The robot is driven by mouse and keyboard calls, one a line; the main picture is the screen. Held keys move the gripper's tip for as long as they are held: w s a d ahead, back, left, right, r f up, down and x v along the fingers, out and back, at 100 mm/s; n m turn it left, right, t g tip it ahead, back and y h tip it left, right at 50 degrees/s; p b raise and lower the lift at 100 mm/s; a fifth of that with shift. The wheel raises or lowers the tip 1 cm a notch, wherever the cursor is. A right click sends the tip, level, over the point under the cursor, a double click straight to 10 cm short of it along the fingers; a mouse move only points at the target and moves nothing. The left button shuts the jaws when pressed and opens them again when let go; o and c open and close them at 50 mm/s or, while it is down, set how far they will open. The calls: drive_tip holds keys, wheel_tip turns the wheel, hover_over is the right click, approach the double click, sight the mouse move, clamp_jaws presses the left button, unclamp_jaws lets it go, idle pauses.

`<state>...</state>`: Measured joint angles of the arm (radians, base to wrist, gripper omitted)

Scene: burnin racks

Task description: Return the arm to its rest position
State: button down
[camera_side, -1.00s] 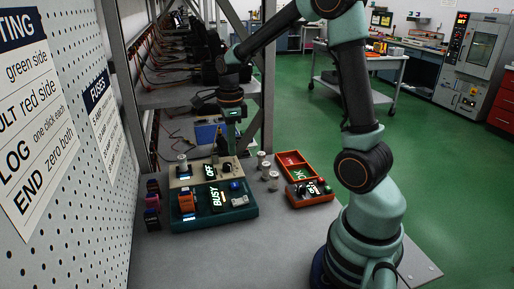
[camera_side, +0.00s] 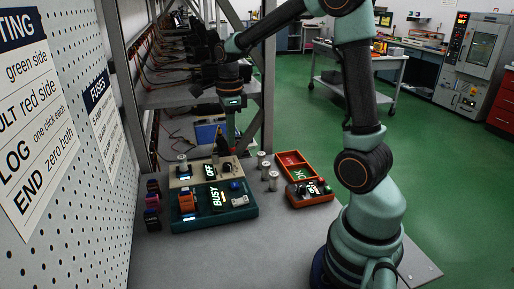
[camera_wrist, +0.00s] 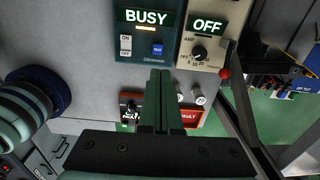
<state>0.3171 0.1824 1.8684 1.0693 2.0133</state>
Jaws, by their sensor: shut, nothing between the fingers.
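My gripper (camera_side: 231,142) hangs pointing down in the side view, above and behind the cream and teal bench units, touching none of them. In the wrist view its two dark green fingers (camera_wrist: 159,76) lie together, shut and empty. My arm is bent high over the bench, with its base at the front right. The cream unit (camera_side: 180,181) has a lit OFF display and also shows in the wrist view (camera_wrist: 190,47). The teal unit (camera_side: 243,213) with a lit BUSY display stands in front of it.
An orange-red tray (camera_side: 314,200) sits right of the units, with several small cylinders (camera_side: 273,181) between. A perforated panel (camera_side: 100,215) stands at left. A metal rack post (camera_side: 267,85) rises close behind my gripper. The front bench surface is clear.

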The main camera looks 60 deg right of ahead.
drive_tip(key=s+a+r+n+t, duration=0.2)
drive_tip(key=a+n, duration=0.4)
drive_tip(key=n, duration=0.7)
drive_tip(key=s+a+r+n+t, duration=0.3)
drive_tip(key=s+a+n, duration=0.3)
drive_tip(key=n, duration=0.7)
drive_tip(key=shift+s+a+r+n, duration=0.15)
drive_tip(key=shift+s+r+n, duration=0.3)
drive_tip(key=shift+r, duration=0.45)
